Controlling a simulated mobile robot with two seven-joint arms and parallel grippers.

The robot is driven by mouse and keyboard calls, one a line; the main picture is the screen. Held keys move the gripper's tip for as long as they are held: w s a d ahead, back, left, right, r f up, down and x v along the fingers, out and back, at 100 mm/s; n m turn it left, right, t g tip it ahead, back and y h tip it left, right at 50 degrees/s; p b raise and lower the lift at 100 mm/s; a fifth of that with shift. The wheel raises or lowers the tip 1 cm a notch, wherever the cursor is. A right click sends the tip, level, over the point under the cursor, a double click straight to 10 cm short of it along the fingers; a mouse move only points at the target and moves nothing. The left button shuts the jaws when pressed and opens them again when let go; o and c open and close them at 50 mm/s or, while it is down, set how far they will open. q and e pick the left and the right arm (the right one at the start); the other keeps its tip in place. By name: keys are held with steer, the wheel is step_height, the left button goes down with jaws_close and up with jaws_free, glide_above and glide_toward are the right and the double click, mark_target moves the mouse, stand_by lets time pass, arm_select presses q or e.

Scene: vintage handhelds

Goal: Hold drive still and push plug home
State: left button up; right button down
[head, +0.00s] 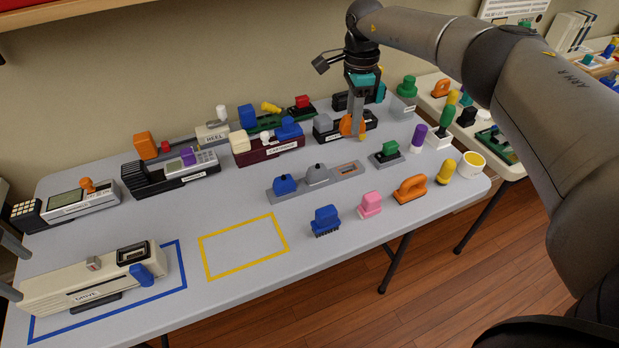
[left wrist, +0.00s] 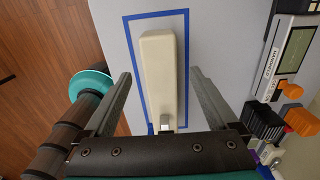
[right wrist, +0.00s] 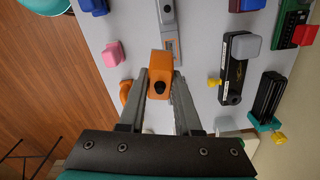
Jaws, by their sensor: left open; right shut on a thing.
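The cream drive (head: 75,290), with its label facing front, lies inside the blue taped outline at front left. A dark-framed recess, a small grey block and a blue piece (head: 142,275) are on it. My left gripper (left wrist: 161,75) is open, its fingers on either side of the drive's cream body (left wrist: 160,75) and apart from it. In the head view only its finger ends show at the left edge. My right gripper (head: 358,118) is shut on an orange block (right wrist: 170,72) with a dark round end, above the table's back right. I cannot tell which piece is the plug.
An empty yellow taped outline (head: 243,246) lies right of the drive. A grey tray (head: 343,172) and loose coloured pieces stand on the right half. Several handheld devices line the back, including a maroon one (head: 262,152). A wall is behind.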

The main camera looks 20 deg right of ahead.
mark_target(39, 286)
arm_select(q)
steer(key=shift+s+f+b, duration=0.1)
steer(key=shift+f+b, duration=0.4)
steer(key=shift+f, duration=0.1)
arm_select(e)
steer(key=shift+s+f, duration=0.1)
steer(key=shift+f, duration=0.5)
arm_select(q)
step_height(39, 286, down, 7)
steer(key=b, duration=0.5)
steer(key=shift+r, duration=0.2)
arm_select(e)
step_height(39, 286, down, 5)
steer(key=shift+f, duration=0.1)
arm_select(q)
steer(key=shift+f, duration=0.55)
arm_select(e)
steer(key=shift+f, duration=0.1)
arm_select(q)
jaws_close()
steer(key=shift+r, duration=0.1)
